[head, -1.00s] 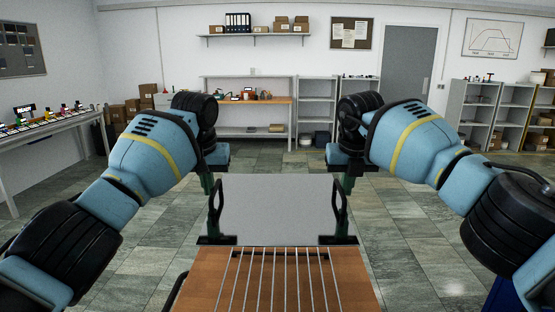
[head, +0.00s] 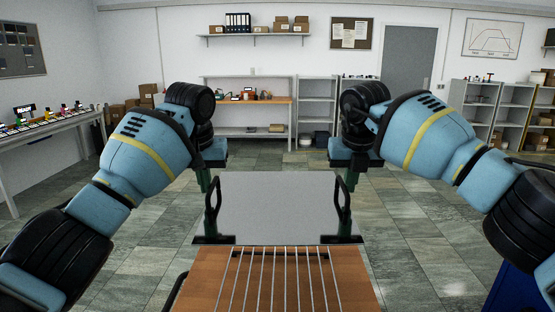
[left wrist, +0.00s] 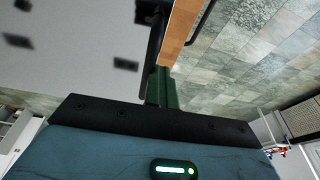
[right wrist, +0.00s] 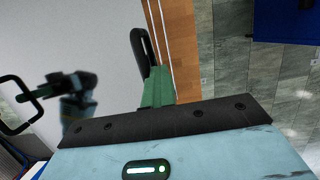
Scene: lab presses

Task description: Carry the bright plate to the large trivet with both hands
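The bright plate (head: 278,205) is a flat light grey sheet with a black upright handle at its left and right. It appears level, held up just beyond the wooden top. My left gripper (head: 207,186) is shut on the left handle (head: 213,212); its green fingers (left wrist: 160,88) meet the handle in the left wrist view. My right gripper (head: 350,184) is shut on the right handle (head: 343,210), also seen with its green fingers (right wrist: 158,88) in the right wrist view. The large trivet (head: 279,278), a row of parallel metal rods, lies on the wooden top nearest me.
The wooden top (head: 205,285) is bare beside the rods. Tiled floor (head: 410,225) is open around the plate. A side table (head: 50,125) with small coloured items stands at left, a wooden bench (head: 270,100) and shelves (head: 317,105) at the back. A blue object (head: 515,285) is at lower right.

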